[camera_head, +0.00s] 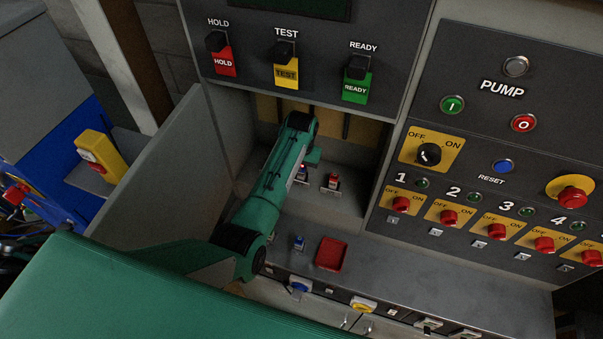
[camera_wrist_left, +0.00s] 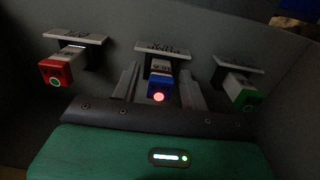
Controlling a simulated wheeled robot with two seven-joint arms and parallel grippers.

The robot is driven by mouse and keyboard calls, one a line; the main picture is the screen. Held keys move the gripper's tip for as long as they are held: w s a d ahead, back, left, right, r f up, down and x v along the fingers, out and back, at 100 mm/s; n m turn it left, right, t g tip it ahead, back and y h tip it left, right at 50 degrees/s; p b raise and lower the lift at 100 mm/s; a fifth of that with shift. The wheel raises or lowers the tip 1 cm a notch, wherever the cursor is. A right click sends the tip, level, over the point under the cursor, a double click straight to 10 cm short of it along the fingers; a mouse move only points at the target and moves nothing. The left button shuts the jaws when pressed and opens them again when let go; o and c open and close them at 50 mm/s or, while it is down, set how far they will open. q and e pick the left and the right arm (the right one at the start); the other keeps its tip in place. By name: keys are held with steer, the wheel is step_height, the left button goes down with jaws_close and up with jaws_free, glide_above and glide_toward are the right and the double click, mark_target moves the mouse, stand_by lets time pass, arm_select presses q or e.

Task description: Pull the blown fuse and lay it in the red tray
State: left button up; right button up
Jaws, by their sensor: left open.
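Three fuses sit in sockets in the recess. In the left wrist view, the blue fuse (camera_wrist_left: 157,88) in the middle shows a red light. The red fuse (camera_wrist_left: 56,72) and the green fuse (camera_wrist_left: 243,94) show green lights. My left gripper (camera_wrist_left: 160,72) is open, with one finger on each side of the blue fuse; I cannot tell if they touch it. In the head view, my arm hides most of the fuses, but the red fuse (camera_head: 333,181) shows. The red tray (camera_head: 331,253) lies empty on the ledge. My right gripper is out of view.
A loose blue fuse (camera_head: 298,243) stands on the ledge (camera_head: 400,266) left of the tray. The recess has a grey side wall (camera_head: 170,160) at left. The pump panel (camera_head: 500,125) with knobs and buttons stands at right. The ledge right of the tray is clear.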

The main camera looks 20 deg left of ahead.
arm_select(q)
steer(key=shift+p, duration=0.65)
stand_by(0.7)
jaws_close()
steer(key=shift+r, duration=0.15)
steer(key=shift+r, duration=2.9)
